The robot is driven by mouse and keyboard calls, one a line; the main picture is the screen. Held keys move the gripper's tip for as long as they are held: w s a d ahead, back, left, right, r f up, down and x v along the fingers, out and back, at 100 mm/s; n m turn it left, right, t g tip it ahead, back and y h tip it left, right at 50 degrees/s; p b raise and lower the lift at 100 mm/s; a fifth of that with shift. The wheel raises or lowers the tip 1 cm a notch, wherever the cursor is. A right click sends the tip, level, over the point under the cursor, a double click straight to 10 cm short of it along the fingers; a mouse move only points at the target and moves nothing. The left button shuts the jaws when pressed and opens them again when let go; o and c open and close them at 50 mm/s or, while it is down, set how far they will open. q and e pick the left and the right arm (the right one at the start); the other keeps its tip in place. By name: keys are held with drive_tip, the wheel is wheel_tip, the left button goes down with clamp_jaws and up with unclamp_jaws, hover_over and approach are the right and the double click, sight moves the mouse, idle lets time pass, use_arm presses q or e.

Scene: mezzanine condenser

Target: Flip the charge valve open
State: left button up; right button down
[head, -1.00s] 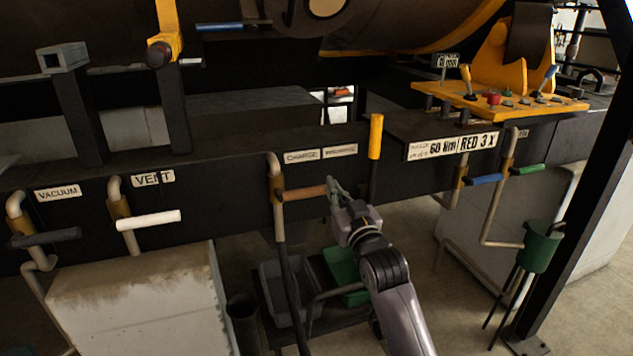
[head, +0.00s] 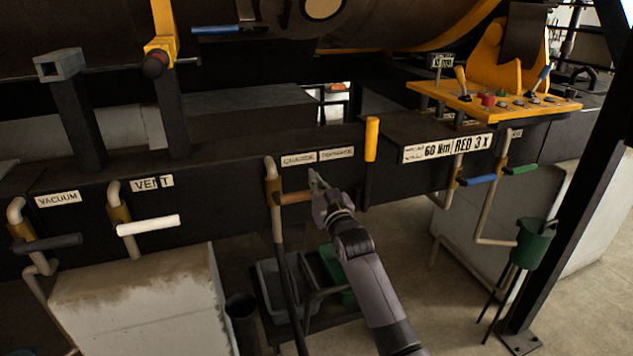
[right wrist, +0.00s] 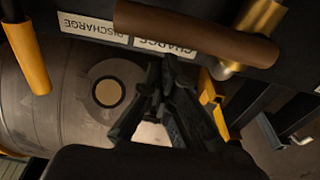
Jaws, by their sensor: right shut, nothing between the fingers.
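The charge valve has a brown handle (head: 292,197) on a brass body (head: 275,190), under the "CHARGE" label (head: 299,158). The handle lies roughly level and points right from its pipe. In the right wrist view the handle (right wrist: 195,33) crosses the top of the picture, with the brass body (right wrist: 250,35) at its right end. My right gripper (head: 315,178) is shut and empty at the handle's free end, its fingertips slightly above it. In the right wrist view its fingers (right wrist: 163,72) are together just below the handle; contact cannot be told. My left gripper is not in view.
A vent valve with a white handle (head: 148,225) and a vacuum valve with a dark handle (head: 52,242) stand to the left. A yellow upright grip (head: 372,138) is right of the gripper. Grey and green bins (head: 275,290) sit below.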

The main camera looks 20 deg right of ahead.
drive_tip(key=shift+s+f, duration=0.15)
drive_tip(key=shift+f, duration=0.35)
drive_tip(key=shift+d+f+m, duration=0.15)
drive_tip(key=shift+f+m, duration=0.15)
drive_tip(key=shift+m, duration=0.1)
